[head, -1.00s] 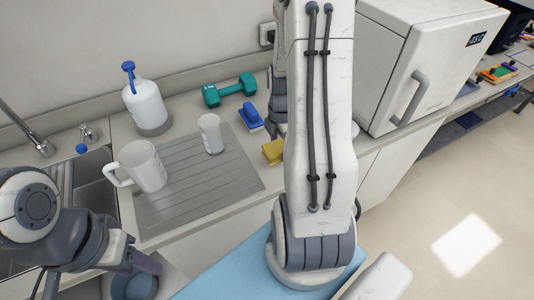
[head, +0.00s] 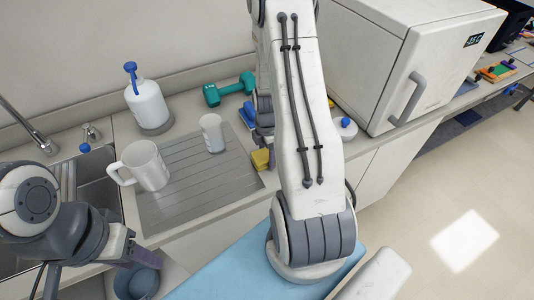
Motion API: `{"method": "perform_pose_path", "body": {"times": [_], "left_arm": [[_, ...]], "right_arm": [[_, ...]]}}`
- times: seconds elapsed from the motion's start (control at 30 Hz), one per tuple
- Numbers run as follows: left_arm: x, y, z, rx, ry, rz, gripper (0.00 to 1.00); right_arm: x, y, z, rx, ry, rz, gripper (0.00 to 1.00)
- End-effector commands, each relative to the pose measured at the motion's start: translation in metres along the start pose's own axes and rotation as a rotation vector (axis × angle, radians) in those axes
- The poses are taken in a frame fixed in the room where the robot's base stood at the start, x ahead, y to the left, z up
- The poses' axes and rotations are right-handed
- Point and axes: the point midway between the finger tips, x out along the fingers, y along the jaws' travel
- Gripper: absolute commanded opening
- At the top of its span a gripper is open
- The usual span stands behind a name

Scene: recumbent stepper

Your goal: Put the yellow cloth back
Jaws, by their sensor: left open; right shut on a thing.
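The yellow cloth (head: 260,159) is at the right edge of the grey drainboard, partly covered by my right arm. My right gripper (head: 264,146) points down over the counter and is shut on the cloth; its fingertips are mostly hidden by the arm. My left gripper (head: 147,257) is open and empty at the lower left, over a blue-grey round bin (head: 136,284) in front of the counter.
Behind stand a soap bottle (head: 148,105), a teal dumbbell (head: 229,90) and a blue item (head: 247,115). A white lidded dish (head: 343,129) sits beside the white cabinet (head: 408,60).

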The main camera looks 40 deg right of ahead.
Motion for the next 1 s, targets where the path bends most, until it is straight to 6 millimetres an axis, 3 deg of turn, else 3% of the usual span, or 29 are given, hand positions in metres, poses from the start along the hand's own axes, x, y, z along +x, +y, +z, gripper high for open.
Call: {"method": "perform_pose_path", "body": {"times": [0.07, 0.1, 0.13, 0.17, 0.37, 0.57, 1.0], "left_arm": [[0.003, 0.0, 0.0, 0.0, 0.0, 0.0, 0.5], [0.002, 0.0, 0.0, 0.0, 0.0, 0.0, 0.5], [0.002, 0.0, 0.0, 0.0, 0.0, 0.0, 0.5], [0.002, 0.0, 0.0, 0.0, 0.0, 0.0, 0.5], [0.002, 0.0, 0.0, 0.0, 0.0, 0.0, 0.5], [0.003, 0.0, 0.0, 0.0, 0.0, 0.0, 0.5], [0.018, -0.001, 0.001, 0.001, 0.0, 0.0, 0.5]], "right_arm": [[0.004, 0.0, 0.0, 0.0, 0.0, 0.0, 0.22], [0.003, 0.0, 0.0, 0.0, 0.0, 0.0, 0.86], [0.003, 0.0, 0.0, 0.0, 0.0, 0.0, 0.97], [0.002, 0.0, 0.0, 0.0, 0.0, 0.0, 1.0], [0.002, 0.0, 0.0, 0.0, 0.0, 0.0, 1.0], [-0.011, 0.001, 0.0, 0.0, -0.001, 0.004, 1.0], [-0.096, 0.001, 0.0, 0.0, -0.002, 0.006, 1.0]]}}
